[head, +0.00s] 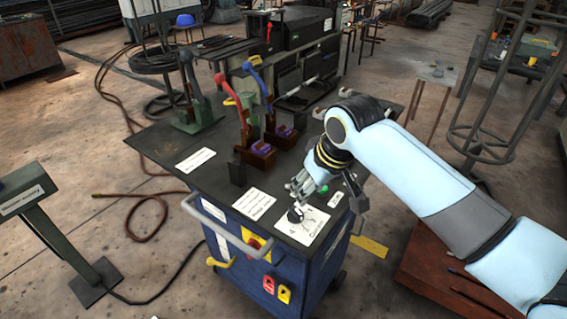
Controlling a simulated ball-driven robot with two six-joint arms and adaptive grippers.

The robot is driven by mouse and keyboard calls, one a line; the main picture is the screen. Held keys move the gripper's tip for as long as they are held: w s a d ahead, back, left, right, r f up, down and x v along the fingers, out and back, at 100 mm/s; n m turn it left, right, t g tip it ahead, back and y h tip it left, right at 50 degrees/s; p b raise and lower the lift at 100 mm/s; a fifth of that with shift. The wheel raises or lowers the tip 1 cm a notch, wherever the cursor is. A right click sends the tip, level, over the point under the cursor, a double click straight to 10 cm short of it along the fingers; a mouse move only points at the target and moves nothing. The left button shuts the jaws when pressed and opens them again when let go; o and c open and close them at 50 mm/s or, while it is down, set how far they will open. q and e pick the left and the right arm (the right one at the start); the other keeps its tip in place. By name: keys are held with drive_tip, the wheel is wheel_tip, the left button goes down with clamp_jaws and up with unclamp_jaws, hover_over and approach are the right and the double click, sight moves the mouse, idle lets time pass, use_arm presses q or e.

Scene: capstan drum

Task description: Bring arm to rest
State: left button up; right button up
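My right arm comes in from the right, light blue and white with a dark wrist. Its gripper (301,187) hangs over the near right corner of the dark-topped cart (215,185). The grey fingers are small and partly overlapped, so I cannot tell whether they are open or shut. Just below them is a small black knob (295,214) on a white label plate (303,228); contact is unclear. A small green spot (323,190) shows beside the gripper. My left gripper is not in view.
Red (231,97), blue (258,78) and green-based (191,88) levers stand on the cart's far side. A grey handle bar (225,228) runs along its front. A grey pedestal (58,238) stands left. A wire drum frame (500,110) stands right.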

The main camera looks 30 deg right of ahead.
drive_tip(key=s+a+r+n, duration=0.15)
drive_tip(key=s+r, duration=0.25)
drive_tip(key=s, duration=0.7)
drive_tip(key=s+a+r+m, duration=0.15)
drive_tip(key=s+r, duration=0.25)
drive_tip(key=s, duration=0.6)
wheel_tip(320, 180, down, 38)
drive_tip(key=s+d+g+h+b, duration=0.1)
drive_tip(key=s+d+g+b, duration=0.15)
drive_tip(key=b, duration=0.75)
drive_tip(key=s+f+g+b, duration=0.1)
drive_tip(key=s+f+b, duration=0.6)
drive_tip(key=s+f, duration=1.1)
wheel_tip(320, 180, down, 4)
drive_tip(key=shift+d+r, duration=0.1)
drive_tip(key=shift+d, duration=0.2)
